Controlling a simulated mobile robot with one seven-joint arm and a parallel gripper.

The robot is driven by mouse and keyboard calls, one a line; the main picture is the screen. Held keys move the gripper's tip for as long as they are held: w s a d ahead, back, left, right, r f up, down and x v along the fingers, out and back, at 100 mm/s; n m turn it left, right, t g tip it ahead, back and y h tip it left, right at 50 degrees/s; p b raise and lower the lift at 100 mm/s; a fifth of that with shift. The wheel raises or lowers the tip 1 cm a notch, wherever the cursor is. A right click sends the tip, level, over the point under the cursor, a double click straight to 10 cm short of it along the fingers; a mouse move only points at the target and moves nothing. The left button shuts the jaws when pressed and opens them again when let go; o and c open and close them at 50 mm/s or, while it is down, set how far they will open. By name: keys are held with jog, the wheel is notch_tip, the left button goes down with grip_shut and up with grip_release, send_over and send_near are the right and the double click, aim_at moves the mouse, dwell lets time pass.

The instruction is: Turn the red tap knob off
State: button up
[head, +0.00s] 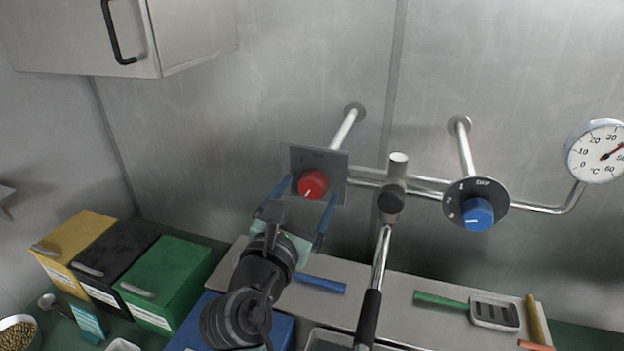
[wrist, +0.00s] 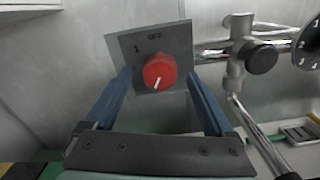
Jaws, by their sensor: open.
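The red tap knob (head: 312,184) sits on a square grey plate (head: 334,163) fixed to a pipe from the wall. In the wrist view the red knob (wrist: 159,71) shows a white pointer line aimed downward, slightly left. The plate (wrist: 178,38) there carries the marks "1" and "OFF" above the knob. My gripper (head: 302,200) is open, with its blue fingers on either side of the knob in the picture. In the wrist view my gripper (wrist: 160,80) has a finger to each side of the knob, with visible gaps. Exact depth to the knob is hard to tell.
A blue knob (head: 478,213) on a round dial is to the right. A metal spout with a black handle (head: 368,318) hangs between the knobs. A thermometer (head: 598,152) is at far right. Yellow, black and green bins (head: 166,285) stand at lower left.

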aim_at(310, 190)
jog(key=shift+x, duration=1.5)
jog(key=c, duration=1.4)
